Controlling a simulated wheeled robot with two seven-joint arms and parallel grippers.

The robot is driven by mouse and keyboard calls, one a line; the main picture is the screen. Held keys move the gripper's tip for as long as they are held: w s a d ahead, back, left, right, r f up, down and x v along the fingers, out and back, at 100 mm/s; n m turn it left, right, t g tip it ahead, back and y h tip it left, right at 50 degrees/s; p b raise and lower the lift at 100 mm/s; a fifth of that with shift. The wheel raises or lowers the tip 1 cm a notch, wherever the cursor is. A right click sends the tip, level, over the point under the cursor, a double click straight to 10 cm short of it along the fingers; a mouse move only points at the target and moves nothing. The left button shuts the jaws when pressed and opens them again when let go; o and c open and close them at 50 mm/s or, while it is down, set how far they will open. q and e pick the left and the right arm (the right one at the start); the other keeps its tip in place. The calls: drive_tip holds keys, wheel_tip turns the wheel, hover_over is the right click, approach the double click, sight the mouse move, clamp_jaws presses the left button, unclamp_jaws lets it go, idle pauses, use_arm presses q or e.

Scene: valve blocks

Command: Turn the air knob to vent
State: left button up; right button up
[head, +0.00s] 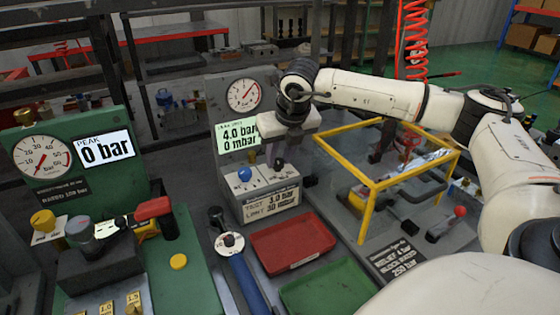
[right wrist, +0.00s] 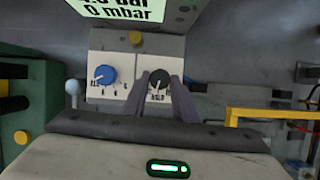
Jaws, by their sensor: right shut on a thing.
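The test panel (head: 268,184) stands at the middle of the bench, with a gauge (head: 244,94) and a display (head: 237,135) above it that reads about 4.0 bar and 0 mbar. My right gripper (head: 277,163) reaches down onto the panel's right part. In the right wrist view its fingers are shut on a black knob (right wrist: 160,79). A light pointer mark on that knob seems to face down, towards a label that looks like HOLD; other labels are hidden by the fingers. A blue knob (right wrist: 105,75) sits left of it, free, and also shows in the head view (head: 244,174). My left gripper is not in view.
A yellow frame (head: 367,205) stands right of the panel, below my right arm. A red tray (head: 292,243) and a green tray (head: 325,283) lie in front. A green gauge station (head: 95,155) stands at left. A blue-handled tool (head: 246,282) lies between.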

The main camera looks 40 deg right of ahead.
drive_tip(key=m+b, duration=0.1)
drive_tip(key=m, duration=0.1)
drive_tip(key=m+h, duration=0.1)
drive_tip(key=shift+w+a+f+m+g+b, duration=0.1)
drive_tip(key=shift+a+m+g+b, duration=0.1)
drive_tip(key=shift+m+g+b, duration=0.2)
drive_tip(key=shift+m+h, duration=0.4)
drive_tip(key=shift+m, duration=0.5)
drive_tip(key=shift+g, duration=0.3)
drive_tip(key=o, duration=1.1)
drive_tip(key=shift+c, duration=0.2)
drive_tip(key=shift+r, duration=0.2)
drive_tip(key=v, duration=1)
